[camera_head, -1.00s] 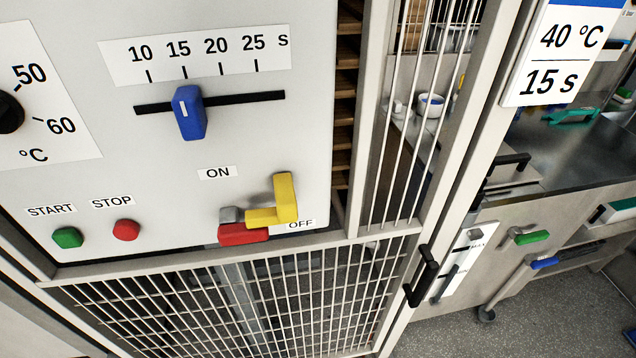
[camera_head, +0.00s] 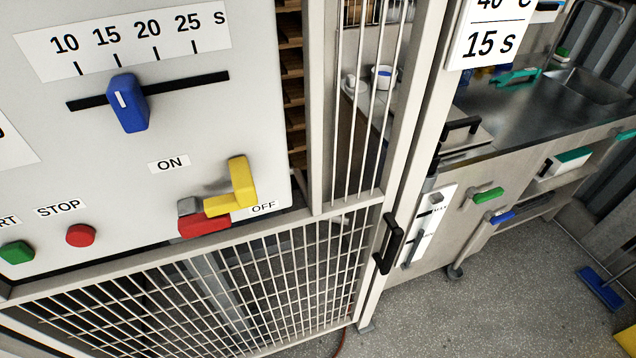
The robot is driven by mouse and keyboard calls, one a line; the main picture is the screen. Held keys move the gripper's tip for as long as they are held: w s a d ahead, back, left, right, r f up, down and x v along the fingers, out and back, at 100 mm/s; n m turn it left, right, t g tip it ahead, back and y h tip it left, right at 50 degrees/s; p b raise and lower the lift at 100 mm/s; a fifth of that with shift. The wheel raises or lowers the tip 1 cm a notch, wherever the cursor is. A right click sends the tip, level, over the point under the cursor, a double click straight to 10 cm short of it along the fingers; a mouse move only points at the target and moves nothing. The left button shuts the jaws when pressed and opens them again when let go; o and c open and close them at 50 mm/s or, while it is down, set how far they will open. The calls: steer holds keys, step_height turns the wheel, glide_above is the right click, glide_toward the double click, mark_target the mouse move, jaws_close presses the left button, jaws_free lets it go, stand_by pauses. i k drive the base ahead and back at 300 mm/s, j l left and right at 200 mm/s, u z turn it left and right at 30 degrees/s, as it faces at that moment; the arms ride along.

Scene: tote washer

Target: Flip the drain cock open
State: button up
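A green lever handle (camera_head: 488,195) sticks out to the right from the pale panel under the steel worktop. A blue handle (camera_head: 502,217) shows just below it. I cannot tell which of the two is the drain cock, nor whether it is open or shut. A white level gauge plate (camera_head: 428,226) marked MAX is to their left. My gripper is not in view.
The control panel (camera_head: 120,180) has a blue slider (camera_head: 128,103), red stop button (camera_head: 80,235) and yellow switch lever (camera_head: 241,183). The mesh gate (camera_head: 230,285) with black handle (camera_head: 389,244) stands left of the gauge.

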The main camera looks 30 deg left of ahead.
mark_target(490, 216)
steer(key=i+z, duration=0.15)
steer(key=i, duration=2.35)
